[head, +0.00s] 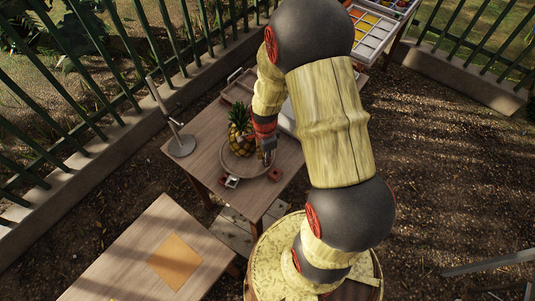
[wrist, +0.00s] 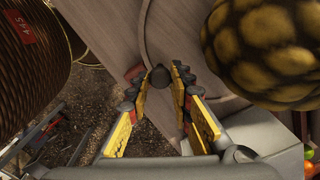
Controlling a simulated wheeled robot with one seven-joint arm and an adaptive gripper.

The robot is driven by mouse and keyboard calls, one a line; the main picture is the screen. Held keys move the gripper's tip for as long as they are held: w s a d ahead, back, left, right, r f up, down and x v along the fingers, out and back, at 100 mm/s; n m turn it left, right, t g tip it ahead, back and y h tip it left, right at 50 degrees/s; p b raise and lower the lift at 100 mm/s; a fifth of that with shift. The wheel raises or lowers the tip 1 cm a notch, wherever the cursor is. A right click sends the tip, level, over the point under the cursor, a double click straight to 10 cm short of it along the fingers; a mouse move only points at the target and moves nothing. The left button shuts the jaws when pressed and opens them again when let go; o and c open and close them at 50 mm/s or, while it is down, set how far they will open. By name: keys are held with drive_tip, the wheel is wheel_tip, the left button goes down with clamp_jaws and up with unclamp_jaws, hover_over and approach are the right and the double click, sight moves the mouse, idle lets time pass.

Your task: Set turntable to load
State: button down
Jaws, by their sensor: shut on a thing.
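The turntable (head: 233,166) is a round wooden disc on the small wooden table, and part of its curved edge shows in the wrist view (wrist: 185,35). A pineapple (head: 240,132) stands upright on it and fills the upper right of the wrist view (wrist: 265,50). My gripper (head: 267,153) is at the disc's right edge, beside the pineapple. In the wrist view its fingers are closed around a small dark round knob (wrist: 160,77) by the disc's edge. A white-and-red block (head: 231,182) and a red block (head: 275,174) are at the disc's front rim. I cannot read any marks.
A metal stand (head: 181,145) with a round base is at the table's left. A nearer table (head: 120,255) bears an orange mat (head: 175,262). A compartment tray (head: 375,35) is at the top right. A fence (head: 120,60) runs behind; bare ground lies to the right.

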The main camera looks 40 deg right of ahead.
drive_tip(key=shift+a+r+m, duration=0.1)
drive_tip(key=shift+a+m, duration=1.05)
drive_tip(key=shift+m, duration=0.25)
drive_tip(key=shift+a, duration=0.1)
drive_tip(key=c, duration=1.6)
unclamp_jaws()
wheel_tip(320, 180, up, 12)
drive_tip(key=shift+s+f, duration=0.1)
